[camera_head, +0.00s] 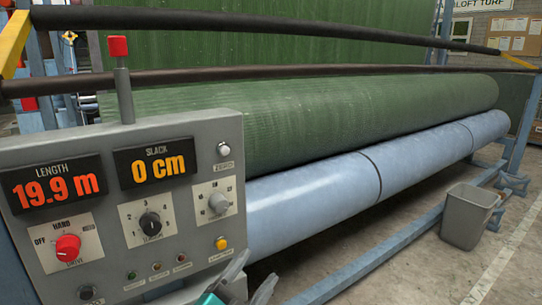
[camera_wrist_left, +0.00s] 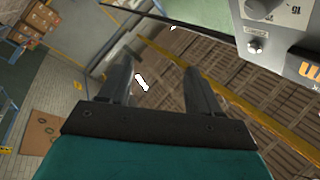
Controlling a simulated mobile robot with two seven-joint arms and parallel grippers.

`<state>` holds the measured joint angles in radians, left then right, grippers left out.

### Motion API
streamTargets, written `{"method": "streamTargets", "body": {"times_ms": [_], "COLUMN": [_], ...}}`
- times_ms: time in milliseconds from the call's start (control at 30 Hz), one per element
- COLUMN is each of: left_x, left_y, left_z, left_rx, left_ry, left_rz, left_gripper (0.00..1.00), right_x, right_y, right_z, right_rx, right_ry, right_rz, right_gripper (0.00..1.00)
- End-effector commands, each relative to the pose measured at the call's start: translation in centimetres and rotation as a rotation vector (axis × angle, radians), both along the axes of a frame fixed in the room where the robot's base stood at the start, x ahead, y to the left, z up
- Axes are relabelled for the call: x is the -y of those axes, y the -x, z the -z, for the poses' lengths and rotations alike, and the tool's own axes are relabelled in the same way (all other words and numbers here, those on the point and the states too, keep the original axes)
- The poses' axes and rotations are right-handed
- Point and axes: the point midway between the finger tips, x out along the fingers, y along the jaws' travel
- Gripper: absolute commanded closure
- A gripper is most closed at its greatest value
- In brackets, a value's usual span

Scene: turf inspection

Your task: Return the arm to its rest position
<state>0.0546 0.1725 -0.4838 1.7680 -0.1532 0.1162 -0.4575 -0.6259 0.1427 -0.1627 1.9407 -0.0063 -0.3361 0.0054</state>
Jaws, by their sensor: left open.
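My left gripper (camera_head: 254,275) shows only in part at the bottom edge of the head view, just in front of the lower right corner of the grey control panel (camera_head: 120,222). In the left wrist view the two dark fingers of my left gripper (camera_wrist_left: 156,70) stand wide apart, with nothing between them. The teal part behind them fills the bottom of that view. A corner of the panel shows at the top right of the wrist view (camera_wrist_left: 284,25), apart from the fingers. My right gripper is in neither view.
The panel reads 19.9 m and 0 cm and carries a red knob (camera_head: 68,247), and a red-topped lever (camera_head: 120,80) rises above it. Behind are a green turf roll (camera_head: 320,115) and a blue roller (camera_head: 320,200). A grey bin (camera_head: 468,215) stands on the floor at right.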

Motion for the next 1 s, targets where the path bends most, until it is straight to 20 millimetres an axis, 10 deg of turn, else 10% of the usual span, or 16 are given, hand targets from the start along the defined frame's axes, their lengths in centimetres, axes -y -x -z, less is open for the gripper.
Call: {"method": "streamTargets", "body": {"times_ms": [200,400,600,1000], "left_x": [-6.8,-11.9,-14.3,-14.5], "left_y": [5.9,13.5,17.9,18.3], "left_z": [12.7,20.8,23.8,24.1], "left_rx": [-0.531,-0.899,-1.058,-1.073], "left_ry": [0.204,0.357,0.427,0.433], "left_rz": [-0.167,-0.339,-0.435,-0.445], "left_gripper": [0.37,0.37,0.37,0.37], "right_x": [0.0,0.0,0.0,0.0], "right_y": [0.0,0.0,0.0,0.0], "right_z": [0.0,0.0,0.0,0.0], "right_rx": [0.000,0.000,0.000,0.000], "right_ry": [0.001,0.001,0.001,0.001], "right_rz": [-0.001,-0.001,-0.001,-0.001], "right_gripper": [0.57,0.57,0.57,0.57]}}
